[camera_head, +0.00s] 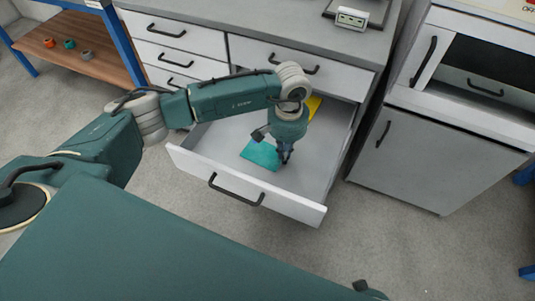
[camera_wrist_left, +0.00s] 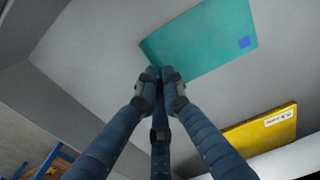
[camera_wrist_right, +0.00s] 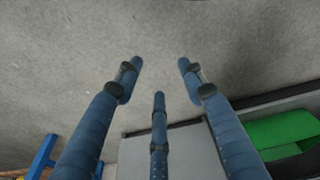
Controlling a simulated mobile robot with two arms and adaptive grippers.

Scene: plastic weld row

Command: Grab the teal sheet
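The teal sheet (camera_head: 260,154) lies in the open drawer (camera_head: 190,152), at its front middle part. In the left wrist view the sheet (camera_wrist_left: 205,40) shows a small blue square near one corner. My left gripper (camera_head: 285,157) points down into the drawer at the sheet's right edge. In the left wrist view the fingers of my left gripper (camera_wrist_left: 160,74) are drawn together on the sheet's near corner, which their tips partly hide. My right gripper (camera_wrist_right: 160,70) is open and empty above the grey floor, and the head view does not show it.
A yellow sheet (camera_head: 314,104) with a white label lies at the back right of the same drawer; it also shows in the left wrist view (camera_wrist_left: 262,128). The drawer's front wall (camera_head: 245,190) and sides surround my left gripper. A grey cabinet (camera_head: 430,155) stands to the right.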

